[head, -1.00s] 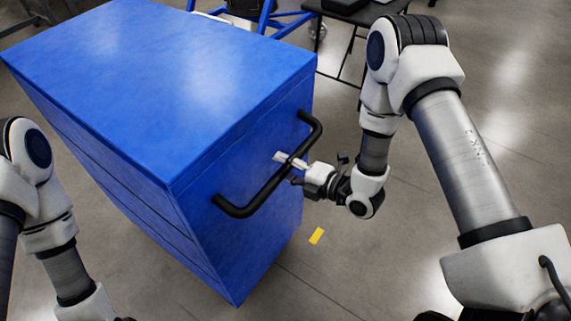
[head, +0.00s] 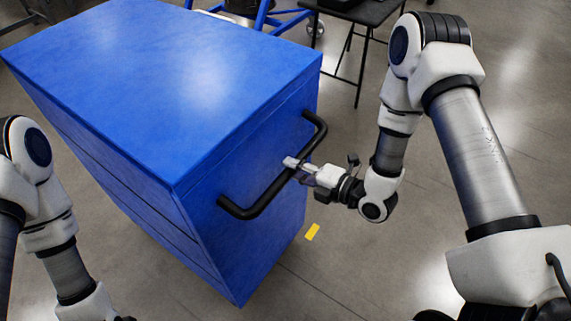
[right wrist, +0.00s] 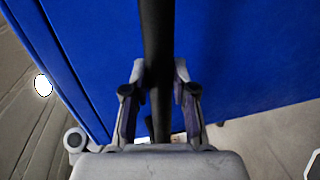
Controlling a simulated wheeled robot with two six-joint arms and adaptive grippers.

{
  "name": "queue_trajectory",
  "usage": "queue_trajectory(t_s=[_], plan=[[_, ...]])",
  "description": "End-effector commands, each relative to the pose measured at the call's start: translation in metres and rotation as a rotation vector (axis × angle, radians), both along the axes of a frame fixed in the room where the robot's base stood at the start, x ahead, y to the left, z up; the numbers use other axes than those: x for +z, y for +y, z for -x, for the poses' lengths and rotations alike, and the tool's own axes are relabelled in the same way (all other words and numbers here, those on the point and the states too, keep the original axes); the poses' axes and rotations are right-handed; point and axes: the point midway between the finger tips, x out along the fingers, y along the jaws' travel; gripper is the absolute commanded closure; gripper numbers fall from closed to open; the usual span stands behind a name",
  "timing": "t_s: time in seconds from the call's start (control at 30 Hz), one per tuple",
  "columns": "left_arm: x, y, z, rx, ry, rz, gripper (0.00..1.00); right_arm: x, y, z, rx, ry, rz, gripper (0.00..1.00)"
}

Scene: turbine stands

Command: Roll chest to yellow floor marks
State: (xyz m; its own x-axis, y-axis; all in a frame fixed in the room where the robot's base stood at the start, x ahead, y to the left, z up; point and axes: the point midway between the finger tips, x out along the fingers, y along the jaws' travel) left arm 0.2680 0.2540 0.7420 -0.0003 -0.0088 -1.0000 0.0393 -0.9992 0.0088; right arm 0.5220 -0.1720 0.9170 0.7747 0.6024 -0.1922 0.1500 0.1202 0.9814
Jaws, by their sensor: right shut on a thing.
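The blue chest (head: 190,80) fills the left and middle of the head view, with drawer seams on its side. A black bar handle (head: 262,196) is fixed to its right end face. My right gripper (head: 297,165) is shut on this handle near its middle. In the right wrist view the handle (right wrist: 157,60) runs between the two fingers of the gripper (right wrist: 158,95), with the blue chest face (right wrist: 240,60) behind. One yellow floor mark (head: 313,232) shows on the floor just right of the chest's lower edge. My left arm shows at the left edge, but its gripper is out of frame.
A black table (head: 352,22) with thin legs stands behind the chest at the top. A blue frame (head: 270,14) stands beside it. The grey floor (head: 370,270) right and front of the chest is clear.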

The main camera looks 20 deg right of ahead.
Motion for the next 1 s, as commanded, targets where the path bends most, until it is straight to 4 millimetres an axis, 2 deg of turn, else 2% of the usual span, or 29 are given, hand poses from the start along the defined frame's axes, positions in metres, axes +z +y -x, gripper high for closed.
queue_trajectory(t_s=[0.03,0.23,0.27,0.3,0.33,0.73,1.0], plan=[[-0.001,0.000,0.000,0.000,0.000,0.000,1.00,-0.006,0.000,0.004,0.002,0.016,0.003,1.00],[-0.001,0.000,0.000,0.000,0.000,0.000,1.00,-0.005,0.000,0.002,0.002,0.011,0.003,1.00],[-0.001,0.000,0.000,0.000,0.000,0.000,1.00,-0.004,0.000,0.002,0.002,0.010,0.003,0.67],[-0.001,0.000,0.000,0.000,0.000,0.000,1.00,-0.004,0.000,0.001,0.002,0.009,0.003,0.53],[-0.001,0.000,0.000,0.000,0.000,0.000,1.00,-0.004,0.000,0.001,0.003,0.009,0.004,0.48],[-0.001,0.000,0.000,0.000,0.000,0.000,1.00,-0.001,-0.006,0.007,-0.002,0.007,0.001,0.48],[-0.001,0.000,0.000,0.000,0.000,0.000,1.00,0.011,-0.039,0.048,-0.007,0.009,-0.003,0.48]])
